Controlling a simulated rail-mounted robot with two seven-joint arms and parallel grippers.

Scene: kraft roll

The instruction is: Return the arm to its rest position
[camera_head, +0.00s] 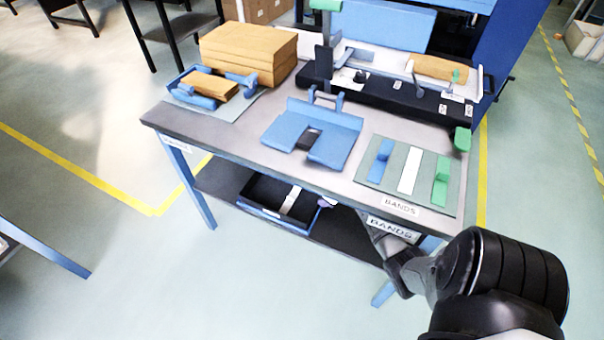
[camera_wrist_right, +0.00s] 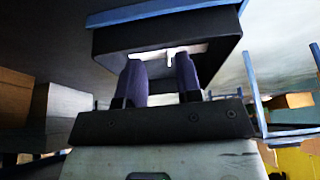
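My right arm comes in from the lower right in the head view and reaches under the table's front edge. My right gripper (camera_head: 326,202) is partly hidden by the table there, with a purple finger showing at the right end of a black drawer (camera_head: 262,212) with a blue rim. In the right wrist view my right gripper (camera_wrist_right: 162,58) has two purple fingers apart, with nothing seen held between them. The dark drawer (camera_wrist_right: 218,45) is just beyond the fingertips, a white part showing behind the gap. I cannot tell whether they touch. My left gripper is not in view.
The table (camera_head: 240,148) carries a blue fixture (camera_head: 290,130), a mat with several bands (camera_head: 410,172), a brown stack (camera_head: 250,52), a blue tray (camera_head: 180,92) and a black machine (camera_head: 390,95). A dark lower shelf (camera_head: 225,185) lies below. Floor in front is clear.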

